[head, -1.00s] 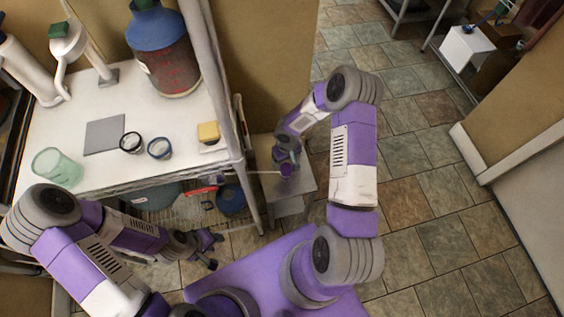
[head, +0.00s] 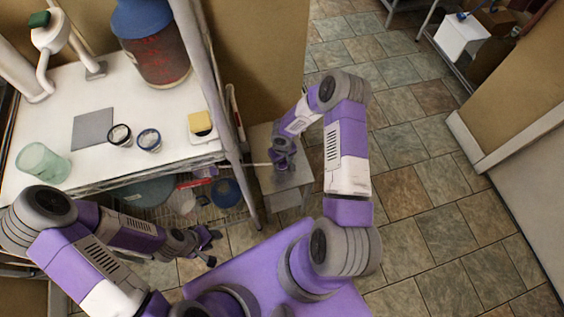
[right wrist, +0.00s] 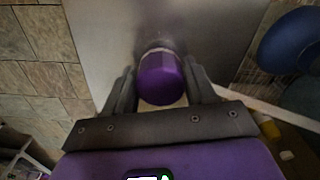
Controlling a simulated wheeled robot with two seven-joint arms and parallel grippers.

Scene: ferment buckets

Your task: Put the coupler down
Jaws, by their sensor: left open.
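The coupler appears to be the purple cylinder with a pale band (right wrist: 161,80) in the right wrist view. My right gripper (right wrist: 159,72) has a finger close along each side of it and looks shut on it. In the head view this gripper (head: 283,157) is over a small grey metal stand (head: 297,180) beside the table. The stand's flat top (right wrist: 100,30) fills the background of the right wrist view. I cannot tell whether the coupler touches it. My left gripper (head: 208,246) is open and empty, low in front of the table.
The white table (head: 60,105) holds a red jug with a blue top (head: 155,55), a grey square plate (head: 93,129), two dark rings (head: 148,140), a yellow block (head: 200,123) and a green cup (head: 43,162). Buckets (head: 226,192) stand on the shelf below. Tiled floor lies open at right.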

